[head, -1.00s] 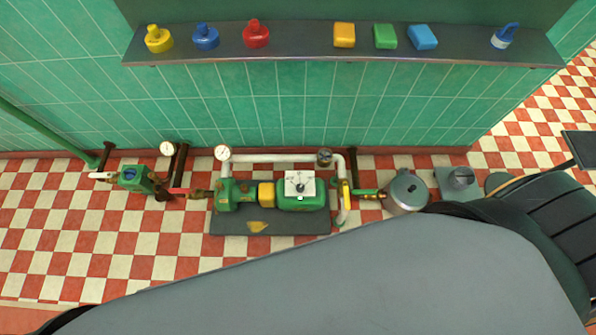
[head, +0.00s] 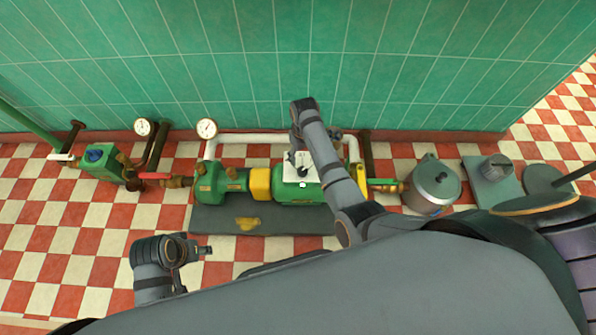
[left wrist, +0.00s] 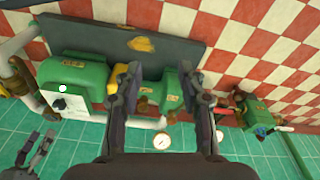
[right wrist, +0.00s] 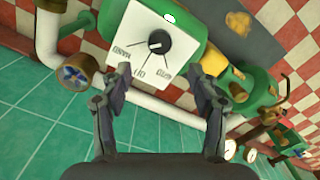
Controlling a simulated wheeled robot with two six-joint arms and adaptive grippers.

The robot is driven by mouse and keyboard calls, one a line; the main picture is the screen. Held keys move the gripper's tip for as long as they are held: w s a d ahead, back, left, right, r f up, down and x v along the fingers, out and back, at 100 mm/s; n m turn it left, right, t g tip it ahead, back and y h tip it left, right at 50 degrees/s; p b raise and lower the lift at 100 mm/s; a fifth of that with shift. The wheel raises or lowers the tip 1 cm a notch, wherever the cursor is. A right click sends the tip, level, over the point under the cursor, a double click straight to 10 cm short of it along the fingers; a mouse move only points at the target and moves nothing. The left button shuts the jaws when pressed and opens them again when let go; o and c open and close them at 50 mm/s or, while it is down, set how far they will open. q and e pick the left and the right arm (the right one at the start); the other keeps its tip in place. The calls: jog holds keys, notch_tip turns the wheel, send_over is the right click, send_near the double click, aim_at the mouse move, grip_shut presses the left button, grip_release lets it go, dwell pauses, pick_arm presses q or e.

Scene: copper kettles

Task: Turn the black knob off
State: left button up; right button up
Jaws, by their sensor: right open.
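The black knob (head: 302,170) sits on a white plate (head: 291,179) on the green motor housing. In the right wrist view the knob (right wrist: 158,42) shows a white mark, and the plate (right wrist: 128,30) carries the words HAND, OFF and AUTO, seen upside down. The knob (left wrist: 60,103) also shows in the left wrist view. My right gripper (right wrist: 160,73) is open and empty, its fingertips apart and just short of the knob. It reaches down over the plate's wall side in the head view (head: 298,153). My left gripper (left wrist: 161,72) is open and empty, away from the knob.
White pipe (right wrist: 160,105) and a round blue-faced valve (right wrist: 76,74) lie near my right gripper. A yellow coupling (head: 260,183) and two gauges (head: 207,128) stand to the left. A metal pot (head: 432,183) stands at the right. Open checkered floor (head: 60,245) lies at left.

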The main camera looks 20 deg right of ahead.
aim_at(303, 170)
notch_tip(303, 170, down, 9)
jog(key=b, duration=0.4)
jog(key=shift+f+b, duration=0.35)
jog(key=shift+f, duration=0.15)
pick_arm(q)
notch_tip(303, 170, down, 6)
jog(key=w+d+t+h, duration=0.1)
jog(key=d+t, duration=0.1)
jog(key=shift+w+r+t, duration=0.15)
jog(key=shift+w+t, duration=0.1)
jog(key=shift+t, duration=0.15)
jog(key=shift+s, duration=0.1)
pick_arm(e)
jog(key=c, duration=1.2)
